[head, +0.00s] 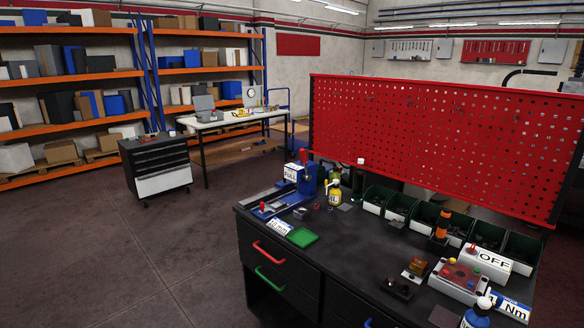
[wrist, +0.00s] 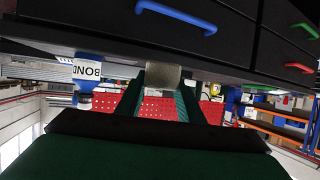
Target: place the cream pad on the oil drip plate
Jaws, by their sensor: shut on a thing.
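In the wrist view, which is upside down, my gripper (wrist: 162,88) has its two dark green fingers shut on a small greyish-beige block, which looks like the cream pad (wrist: 162,74). The pad is held in front of the bench's drawer side. My gripper and the pad do not show in the head view. The oil drip plate is not certain: a small grey plate (head: 346,207) lies beside the yellow oil bottle (head: 334,194) near the back of the black bench, and a green tray (head: 302,237) lies near its left front.
The black bench (head: 335,250) carries dark green bins (head: 425,214) along the back, an OFF box (head: 487,262), a grey button box (head: 458,280) and a blue bottle (head: 476,316). A red pegboard (head: 420,140) stands behind. The bench's middle is mostly clear.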

